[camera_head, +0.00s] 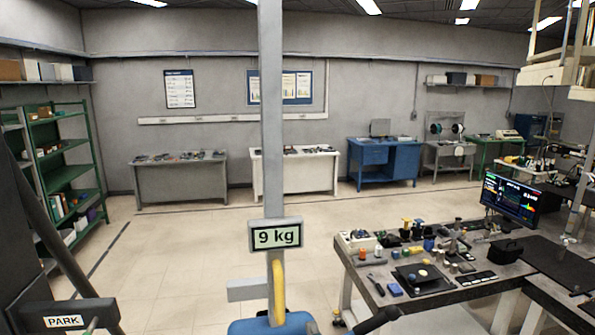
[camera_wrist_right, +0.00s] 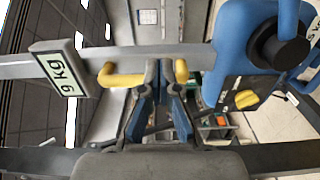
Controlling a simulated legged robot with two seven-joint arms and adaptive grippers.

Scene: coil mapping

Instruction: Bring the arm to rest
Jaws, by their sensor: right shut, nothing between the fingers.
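My right gripper (camera_wrist_right: 161,70) is shut and empty. In the right wrist view its fingers lie in front of a yellow handle (camera_wrist_right: 120,79), which shows on both sides of them; I cannot tell whether they touch. The handle (camera_head: 278,292) stands upright in the head view, above a blue body (camera_head: 270,326) cut off by the bottom edge. A dark part at the bottom, right of the blue body, seems to belong to my right arm. My left gripper does not show.
A grey post (camera_head: 271,130) carries a "9 kg" sign (camera_head: 276,235). A "PARK" sign (camera_head: 65,321) sits on a dark fixture at lower left. A cluttered workbench (camera_head: 480,293) stands at right. Green shelves (camera_head: 68,174) stand at left. The middle floor (camera_head: 190,250) is clear.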

